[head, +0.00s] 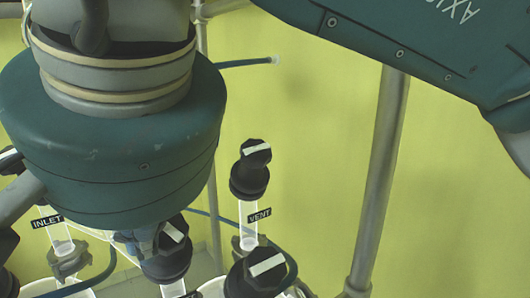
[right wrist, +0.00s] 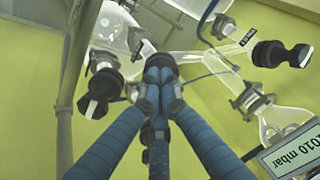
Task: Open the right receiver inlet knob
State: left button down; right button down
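My right arm comes down at the left of the head view and hides most of its hand. The right wrist view shows my right gripper (right wrist: 161,80), its blue fingers drawn together around a dark knob (right wrist: 161,62), mostly hidden by the fingertips. A glass tube with a small label runs up to it; I cannot read the label. In the head view, a black knob with a white bar (head: 168,250) is just below the arm, with a bit of blue finger beside it. An INLET label (head: 47,221) is on a glass tube at left. My left gripper is not in view.
A black VENT knob (head: 250,170) stands on a glass tube, and another black knob (head: 258,275) is below it. In the right wrist view, black knobs (right wrist: 100,90) and (right wrist: 282,54) flank the hand. A 1010 mbar display (right wrist: 292,150) is at lower right. A metal post (head: 380,180) rises at right.

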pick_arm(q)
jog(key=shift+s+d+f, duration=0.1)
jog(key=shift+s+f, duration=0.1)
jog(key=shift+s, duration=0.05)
pick_arm(e)
jog(key=shift+s+f, duration=0.3)
jog(key=shift+f, duration=0.3)
jog(key=shift+f, duration=0.1)
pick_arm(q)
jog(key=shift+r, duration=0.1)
pick_arm(e)
jog(key=shift+w+d, duration=0.1)
jog(key=shift+w, duration=0.05)
